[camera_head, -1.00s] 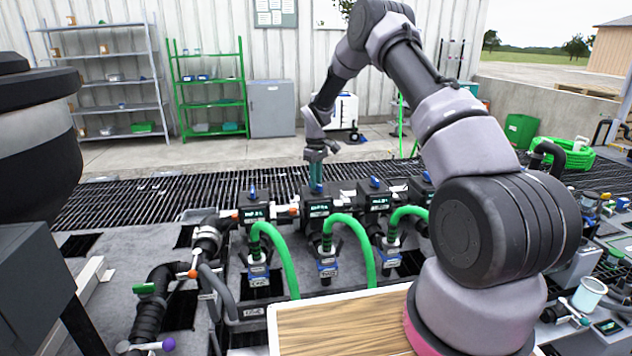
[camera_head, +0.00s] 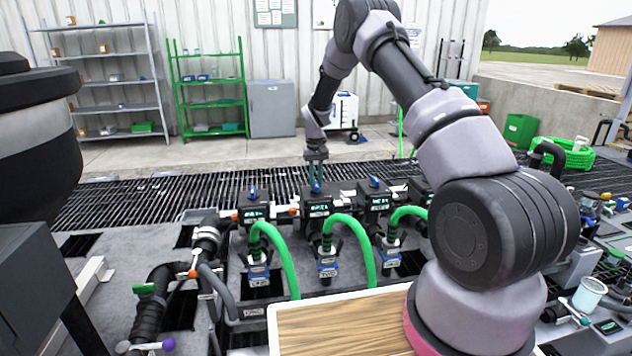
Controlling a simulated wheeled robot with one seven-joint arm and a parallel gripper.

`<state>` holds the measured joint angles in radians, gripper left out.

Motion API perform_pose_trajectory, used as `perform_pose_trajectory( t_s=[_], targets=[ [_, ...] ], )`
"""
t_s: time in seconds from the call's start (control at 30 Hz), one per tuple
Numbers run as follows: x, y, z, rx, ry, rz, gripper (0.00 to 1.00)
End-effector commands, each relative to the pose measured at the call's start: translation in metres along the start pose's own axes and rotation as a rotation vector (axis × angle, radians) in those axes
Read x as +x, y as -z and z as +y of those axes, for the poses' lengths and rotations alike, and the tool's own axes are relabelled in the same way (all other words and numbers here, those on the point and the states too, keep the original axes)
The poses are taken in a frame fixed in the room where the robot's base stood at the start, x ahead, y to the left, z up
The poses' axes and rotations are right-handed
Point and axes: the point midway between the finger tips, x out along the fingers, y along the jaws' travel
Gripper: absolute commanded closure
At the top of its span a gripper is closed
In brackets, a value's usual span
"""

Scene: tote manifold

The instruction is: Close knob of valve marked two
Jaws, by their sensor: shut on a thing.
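A row of black valve boxes with small lit displays stands on the manifold, and blue knobs show on top of the left box (camera_head: 252,209) and the right box (camera_head: 375,199). My gripper (camera_head: 316,188) points straight down over the middle valve box (camera_head: 318,208). It is shut on that box's blue knob, which the fingers mostly hide. The display text is too small to read surely, so I cannot tell which box is marked two. A further box stands partly behind my arm.
Green hoses (camera_head: 352,240) curve up in front of the valve boxes. A wooden board (camera_head: 340,325) lies in front, under my arm. A dark floor grating (camera_head: 150,205) runs behind the manifold. Shelves and a grey cabinet (camera_head: 272,108) stand by the back wall.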

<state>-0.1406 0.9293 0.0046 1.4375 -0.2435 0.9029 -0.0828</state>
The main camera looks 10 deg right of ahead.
Motion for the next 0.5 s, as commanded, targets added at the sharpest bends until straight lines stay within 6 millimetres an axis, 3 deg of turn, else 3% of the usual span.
perform_pose_trajectory(
  t_s=[0.4, 0.43, 0.5],
  targets=[
    [-0.0008, 0.0007, 0.0001, 0.009, 0.001, 0.002, 1.00],
    [-0.0008, 0.0007, 0.0001, 0.009, 0.001, 0.002, 0.77],
    [-0.0007, 0.0006, 0.0001, 0.009, 0.001, 0.002, 0.51]
  ],
)
